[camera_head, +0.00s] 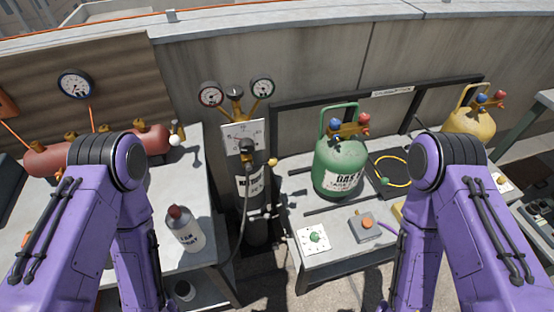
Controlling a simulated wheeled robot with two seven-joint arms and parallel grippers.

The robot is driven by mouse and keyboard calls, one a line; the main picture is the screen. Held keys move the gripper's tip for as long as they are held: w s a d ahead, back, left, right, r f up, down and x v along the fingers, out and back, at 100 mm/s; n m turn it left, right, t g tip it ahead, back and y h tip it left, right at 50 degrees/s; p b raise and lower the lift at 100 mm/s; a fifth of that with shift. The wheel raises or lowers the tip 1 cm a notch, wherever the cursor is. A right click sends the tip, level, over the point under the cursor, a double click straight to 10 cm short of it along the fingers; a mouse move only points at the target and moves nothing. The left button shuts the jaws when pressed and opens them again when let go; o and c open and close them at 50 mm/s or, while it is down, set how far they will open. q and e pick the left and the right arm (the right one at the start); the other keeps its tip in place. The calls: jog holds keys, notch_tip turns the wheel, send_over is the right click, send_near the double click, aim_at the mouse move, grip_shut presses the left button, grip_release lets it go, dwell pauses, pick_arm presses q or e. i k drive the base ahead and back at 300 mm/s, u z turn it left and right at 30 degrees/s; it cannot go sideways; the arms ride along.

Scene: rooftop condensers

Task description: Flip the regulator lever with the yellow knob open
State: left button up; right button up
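A dark gas cylinder (257,222) stands upright between the two tables. It carries a regulator with a pale plate (244,134), two round gauges (211,94) and (262,87) on top, and a dark fitting below the dial. A small yellow knob (273,161) shows at the right of the fitting, on what looks like a short lever. The lever's exact angle is too small to tell. My two purple arms show left and right with their forearms pointing down. Neither gripper is in view, and no part of either arm touches the regulator.
A green gas tank (340,165) and a grey box with an orange button (365,227) stand on the right table. A white bottle (185,231) stands on the left table near my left arm. A red pipe assembly (47,159) lies behind. A hose hangs before the cylinder.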

aim_at(272, 162)
jog(key=z, duration=0.25)
jog(key=k, duration=0.65)
jog(key=z, duration=0.6)
jog(key=k, duration=0.7)
jog(key=z, duration=0.6)
jog(key=i, duration=1.4)
jog(key=u, duration=0.9)
